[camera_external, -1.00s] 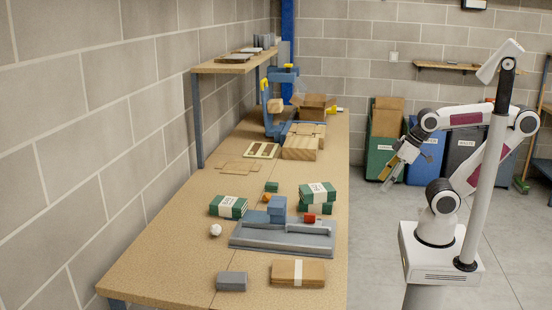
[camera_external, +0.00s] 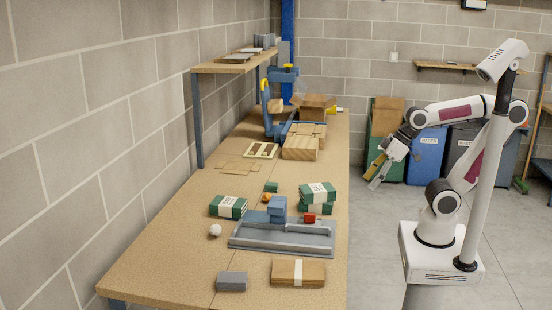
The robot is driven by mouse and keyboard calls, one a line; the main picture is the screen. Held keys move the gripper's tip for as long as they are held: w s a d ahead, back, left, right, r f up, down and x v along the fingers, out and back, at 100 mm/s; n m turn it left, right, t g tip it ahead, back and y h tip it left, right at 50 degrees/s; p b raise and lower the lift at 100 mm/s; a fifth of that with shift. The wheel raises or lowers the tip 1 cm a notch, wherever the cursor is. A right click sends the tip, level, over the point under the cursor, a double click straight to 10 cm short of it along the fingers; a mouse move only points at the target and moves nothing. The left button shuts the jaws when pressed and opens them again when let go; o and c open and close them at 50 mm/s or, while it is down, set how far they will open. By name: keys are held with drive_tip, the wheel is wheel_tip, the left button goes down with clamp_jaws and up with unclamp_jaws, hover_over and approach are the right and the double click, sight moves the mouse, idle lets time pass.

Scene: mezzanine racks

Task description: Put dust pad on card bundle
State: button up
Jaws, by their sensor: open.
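A brown bundle with a white band (camera_external: 298,272), which looks like the card bundle, lies flat at the near right of the bench. A small grey block (camera_external: 232,281), possibly the dust pad, lies to its left, apart from it. I cannot tell for sure which thing is the dust pad. My gripper (camera_external: 374,175) is open and empty, hanging in the air beyond the bench's right edge, pointing down and left, well away from both.
A grey tray (camera_external: 255,239) with blue blocks (camera_external: 277,207) and a red piece stands behind the bundle. Green banded packs (camera_external: 228,207), a white ball (camera_external: 215,230) and an orange piece surround it. Wooden boxes (camera_external: 300,148) and a blue frame stand farther back. The bench's left front is clear.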

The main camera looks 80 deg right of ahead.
drive_tip(key=w+a+n+t+y, duration=0.1)
drive_tip(key=w+a+y, duration=0.1)
drive_tip(key=w+a, duration=0.9)
drive_tip(key=w+a+n+t+y, duration=0.1)
drive_tip(key=w+a+t, duration=0.1)
drive_tip(key=w+a, duration=0.9)
drive_tip(key=w+a+r+x, duration=0.1)
drive_tip(key=r+x, duration=0.1)
drive_tip(key=x, duration=1)
drive_tip(key=t+h, duration=0.2)
approach(236, 278)
drive_tip(key=shift+w+r+m, duration=0.15)
drive_tip(key=shift+w+m, duration=0.25)
drive_tip(key=shift+w, duration=0.6)
drive_tip(key=shift+a+f, duration=0.2)
drive_tip(key=shift+f, duration=0.45)
drive_tip(key=shift+w, duration=0.1)
drive_tip(key=shift+x, duration=1.3)
drive_tip(key=shift+f, duration=0.15)
